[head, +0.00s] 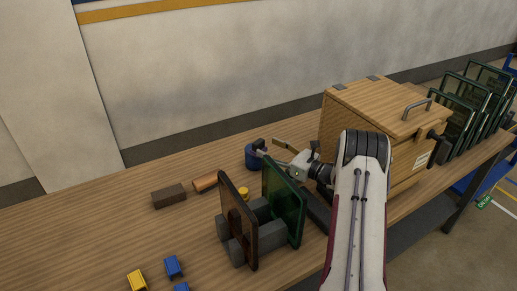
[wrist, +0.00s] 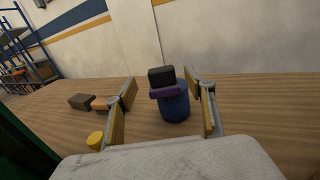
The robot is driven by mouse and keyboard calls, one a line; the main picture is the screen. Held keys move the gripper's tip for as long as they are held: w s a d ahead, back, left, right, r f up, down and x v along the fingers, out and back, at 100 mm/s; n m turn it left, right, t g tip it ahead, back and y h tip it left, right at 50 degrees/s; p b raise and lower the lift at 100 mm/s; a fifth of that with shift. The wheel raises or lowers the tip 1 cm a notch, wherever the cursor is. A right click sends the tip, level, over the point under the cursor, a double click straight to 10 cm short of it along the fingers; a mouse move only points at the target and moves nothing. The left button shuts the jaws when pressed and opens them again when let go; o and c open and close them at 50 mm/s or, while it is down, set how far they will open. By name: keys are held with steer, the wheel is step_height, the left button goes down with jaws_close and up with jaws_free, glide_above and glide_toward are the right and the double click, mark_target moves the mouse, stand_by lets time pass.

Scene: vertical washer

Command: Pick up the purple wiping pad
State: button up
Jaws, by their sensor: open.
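The purple wiping pad (wrist: 166,92) shows in the wrist view as a flat purple layer under a black block (wrist: 162,77). It rests on top of a blue cylinder (wrist: 174,108) standing on the wooden table. In the head view the blue cylinder (head: 251,160) and the black block (head: 259,145) show beyond my gripper (head: 268,153); I cannot make out the purple there. My gripper (wrist: 161,84) is open and empty. In the wrist view its two fingers stand left and right of the pad, which appears ahead between them. I see no contact.
A green panel (head: 284,200) and a brown panel (head: 238,222) stand upright near my arm, with a yellow cylinder (head: 243,194) behind. A wooden box (head: 350,115) stands right. A brown block (head: 168,196) and copper cylinder (head: 205,183) lie left. The table's far left is clear.

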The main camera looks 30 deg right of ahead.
mark_target(261, 144)
steer(key=shift+w, duration=0.25)
steer(key=shift+a, duration=0.1)
steer(key=shift+x, duration=2.55)
steer(key=shift+f, duration=0.2)
steer(key=shift+c, duration=0.3)
steer(key=c, duration=1.2)
steer(key=shift+r, duration=0.15)
steer(key=shift+c, duration=0.2)
steer(key=shift+r, duration=4.9)
